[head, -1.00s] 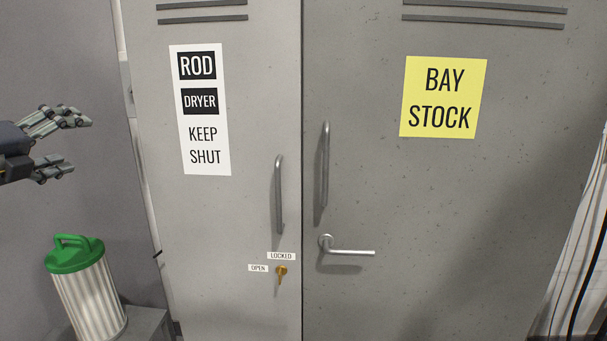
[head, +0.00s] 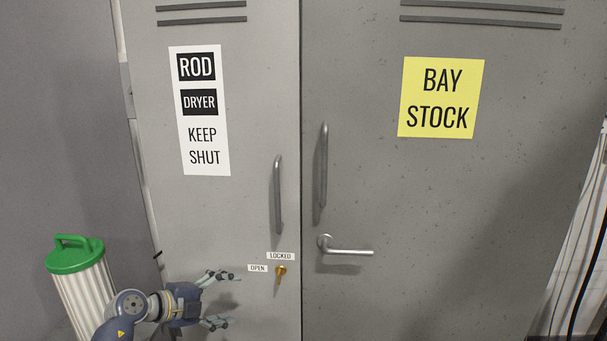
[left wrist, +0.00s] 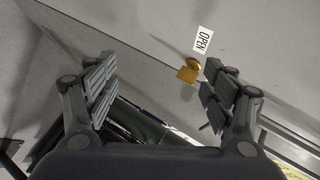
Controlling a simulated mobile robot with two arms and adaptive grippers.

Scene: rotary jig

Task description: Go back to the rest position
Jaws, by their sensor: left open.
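My left gripper (head: 234,299) is open and empty at the lower middle-left of the head view, in front of the rod dryer door (head: 250,100). In the left wrist view, both spread fingers of the left gripper (left wrist: 160,80) show with nothing between the pads. My right gripper is in neither view.
The bay stock door (head: 400,200) on the right has an upright handle (head: 323,165) and a lever (head: 350,252). The dryer door has its own handle (head: 278,195). A ribbed white canister with a green lid (head: 75,256) stands at left, partly behind my left arm.

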